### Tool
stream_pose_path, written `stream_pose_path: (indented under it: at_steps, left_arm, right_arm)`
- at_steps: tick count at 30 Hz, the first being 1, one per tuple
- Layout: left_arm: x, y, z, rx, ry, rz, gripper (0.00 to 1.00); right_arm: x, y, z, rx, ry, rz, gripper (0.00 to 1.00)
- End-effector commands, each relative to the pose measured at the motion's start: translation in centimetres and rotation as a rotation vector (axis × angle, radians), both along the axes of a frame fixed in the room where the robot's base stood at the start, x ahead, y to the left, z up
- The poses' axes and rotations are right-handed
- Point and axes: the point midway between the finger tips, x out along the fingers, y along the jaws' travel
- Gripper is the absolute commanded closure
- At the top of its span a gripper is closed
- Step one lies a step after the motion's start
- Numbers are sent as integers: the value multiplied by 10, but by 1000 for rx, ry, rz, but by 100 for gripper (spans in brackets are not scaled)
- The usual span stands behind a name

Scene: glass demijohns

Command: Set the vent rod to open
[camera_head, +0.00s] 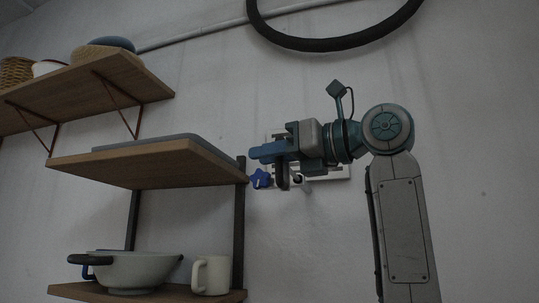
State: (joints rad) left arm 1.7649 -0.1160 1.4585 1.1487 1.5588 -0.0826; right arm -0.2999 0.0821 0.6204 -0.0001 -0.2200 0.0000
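A wooden shelf (150,167) with a grey slab (165,142) ends close to the gripper's left. Below stand a bowl (130,272) and a mug (212,276). A higher shelf (100,88) holds bowls. A black hose (335,45) hangs above. The right wall is bare.

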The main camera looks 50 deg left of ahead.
Motion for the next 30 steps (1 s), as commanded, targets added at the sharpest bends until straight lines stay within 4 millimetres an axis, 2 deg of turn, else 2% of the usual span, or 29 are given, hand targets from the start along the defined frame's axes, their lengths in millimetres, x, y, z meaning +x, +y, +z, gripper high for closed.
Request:
stream_pose_path:
  at_steps: [5, 12, 18, 22, 30]
  left_arm:
    - [6, -18, -3, 1, 3, -4, 78]
    - [21, -64, -3, 1, 3, -3, 78]
    - [30, -93, -2, 0, 1, -2, 78]
    - [32, -101, -1, 1, 0, 0, 78]
    - [33, -103, 0, -1, 0, 0, 78]
  right_arm:
    - [0, -2, -10, -2, 0, 1, 64]
    - [0, -1, -29, -1, 1, 0, 64]
    - [-1, 2, -36, 2, 1, -1, 64]
    - [-1, 3, -37, 3, 1, -1, 64]
    - [-1, 5, -37, 5, 1, -2, 64]
